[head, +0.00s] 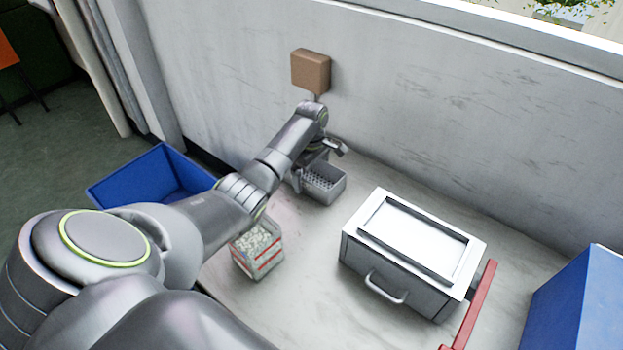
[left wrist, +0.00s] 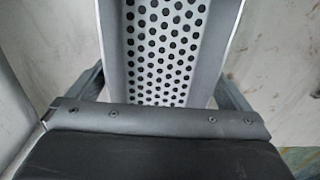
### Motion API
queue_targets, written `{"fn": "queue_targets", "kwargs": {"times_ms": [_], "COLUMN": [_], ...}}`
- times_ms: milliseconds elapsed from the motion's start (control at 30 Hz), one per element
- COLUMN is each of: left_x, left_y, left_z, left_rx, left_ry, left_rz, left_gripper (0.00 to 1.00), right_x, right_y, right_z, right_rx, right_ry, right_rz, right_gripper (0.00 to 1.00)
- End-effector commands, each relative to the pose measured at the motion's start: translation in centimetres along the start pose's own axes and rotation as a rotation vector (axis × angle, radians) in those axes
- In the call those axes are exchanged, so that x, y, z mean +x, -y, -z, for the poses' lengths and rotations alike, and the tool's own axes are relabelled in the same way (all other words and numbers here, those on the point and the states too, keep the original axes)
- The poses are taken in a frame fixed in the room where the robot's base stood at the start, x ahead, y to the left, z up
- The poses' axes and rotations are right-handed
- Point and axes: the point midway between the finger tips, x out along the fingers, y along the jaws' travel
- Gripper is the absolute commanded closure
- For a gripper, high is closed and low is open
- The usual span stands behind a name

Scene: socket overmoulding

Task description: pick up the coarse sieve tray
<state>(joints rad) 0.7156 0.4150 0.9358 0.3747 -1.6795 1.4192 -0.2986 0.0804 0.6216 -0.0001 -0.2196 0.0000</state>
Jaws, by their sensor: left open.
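The coarse sieve tray (head: 325,186) is a small grey tray with a perforated floor. It stands on the worktop near the back wall. In the left wrist view its floor with dark round holes (left wrist: 165,50) fills the upper middle. My left gripper (head: 322,160) is at the tray, over its far part in the head view. Its jaws are open, with one finger to each side of the tray in the left wrist view. Whether the fingers touch the tray walls I cannot tell. My right gripper is not in view.
A white box (head: 415,230) with a front handle stands right of the tray, with a red bar (head: 474,306) beside it. A container of pale granules (head: 256,247) stands below my left arm. Blue bins stand at left (head: 150,180) and right (head: 575,300). A brown block (head: 310,71) is on the wall.

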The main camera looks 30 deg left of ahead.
Motion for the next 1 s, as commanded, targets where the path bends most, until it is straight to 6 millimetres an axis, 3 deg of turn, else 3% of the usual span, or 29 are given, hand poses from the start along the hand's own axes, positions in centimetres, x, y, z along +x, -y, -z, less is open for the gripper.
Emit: {"fn": "queue_targets", "kwargs": {"times_ms": [300, 633, 867, 1000], "left_x": [0.6, 0.6, 0.4, -1.0], "left_y": [0.0, 0.0, 0.0, -0.1], "left_z": [0.0, 0.0, 0.0, 0.0], "left_rx": [0.001, 0.001, 0.001, 0.001], "left_ry": [0.000, 0.000, -0.001, -0.002], "left_rz": [0.000, 0.000, -0.001, -0.005], "left_gripper": [0.00, 0.43, 0.44, 0.44], "right_x": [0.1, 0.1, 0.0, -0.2], "right_y": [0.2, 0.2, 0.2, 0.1], "right_z": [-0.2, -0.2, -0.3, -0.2], "right_rx": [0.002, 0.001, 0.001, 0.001], "right_ry": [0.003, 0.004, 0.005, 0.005], "right_rz": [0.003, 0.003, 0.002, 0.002], "right_gripper": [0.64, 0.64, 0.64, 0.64]}}
